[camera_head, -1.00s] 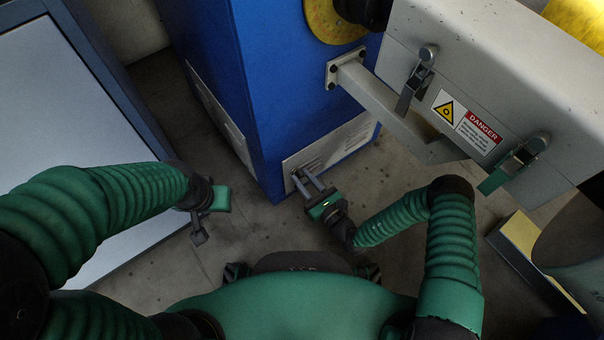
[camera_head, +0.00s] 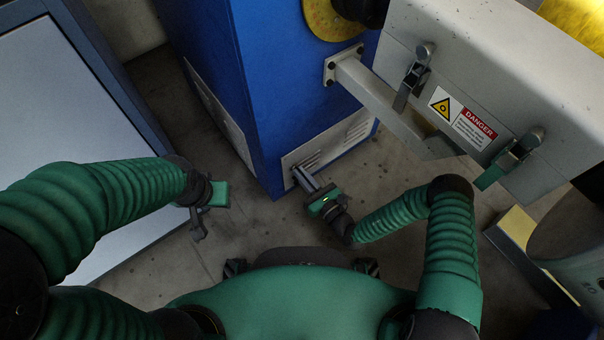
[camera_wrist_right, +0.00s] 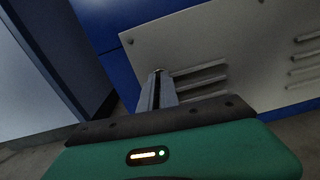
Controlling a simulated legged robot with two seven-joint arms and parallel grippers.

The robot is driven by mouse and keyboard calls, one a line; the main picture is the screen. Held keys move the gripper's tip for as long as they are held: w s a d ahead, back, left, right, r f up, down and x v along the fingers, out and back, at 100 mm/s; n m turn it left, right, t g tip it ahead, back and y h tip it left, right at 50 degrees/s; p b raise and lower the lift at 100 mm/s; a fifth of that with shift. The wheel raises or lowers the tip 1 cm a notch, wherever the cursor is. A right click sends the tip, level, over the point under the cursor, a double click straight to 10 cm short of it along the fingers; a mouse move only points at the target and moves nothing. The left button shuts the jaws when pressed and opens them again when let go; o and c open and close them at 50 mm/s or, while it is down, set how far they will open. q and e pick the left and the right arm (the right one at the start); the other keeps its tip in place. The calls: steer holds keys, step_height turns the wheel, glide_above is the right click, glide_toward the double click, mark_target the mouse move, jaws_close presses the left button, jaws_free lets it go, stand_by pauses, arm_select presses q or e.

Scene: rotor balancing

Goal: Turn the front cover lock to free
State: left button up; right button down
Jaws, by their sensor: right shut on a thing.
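The front cover (camera_head: 330,142) is a pale grey vented plate low on the front of the blue cabinet. It also shows in the right wrist view (camera_wrist_right: 225,50). My right gripper (camera_head: 299,173) reaches to the cover's lower left part. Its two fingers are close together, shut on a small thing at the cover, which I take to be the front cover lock. The fingers hide nearly all of it, so its turned position cannot be read. In the right wrist view the fingertips (camera_wrist_right: 157,76) meet near the plate's left edge, beside the slots. My left gripper (camera_head: 203,210) hangs away at the left.
A grey housing (camera_head: 480,60) with a danger label and two latches (camera_head: 413,77) (camera_head: 510,158) overhangs at the right. Its grey bracket arm (camera_head: 385,100) joins the blue cabinet (camera_head: 215,70). A pale-topped table (camera_head: 70,110) stands left. Bare floor lies between.

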arm_select(q)
steer(key=p+v, duration=0.2)
steer(key=w+p+v, duration=0.1)
steer(key=p+v, duration=0.1)
steer(key=shift+s+r, duration=0.1)
steer(key=shift+r, duration=0.35)
arm_select(e)
steer(key=m, duration=1.1)
steer(key=d+f+m, duration=0.1)
steer(key=m, duration=0.5)
steer(key=shift+w, duration=0.3)
steer(key=c, duration=1.6)
jaws_free()
steer(key=shift+a, duration=0.1)
steer(key=shift+s, duration=0.15)
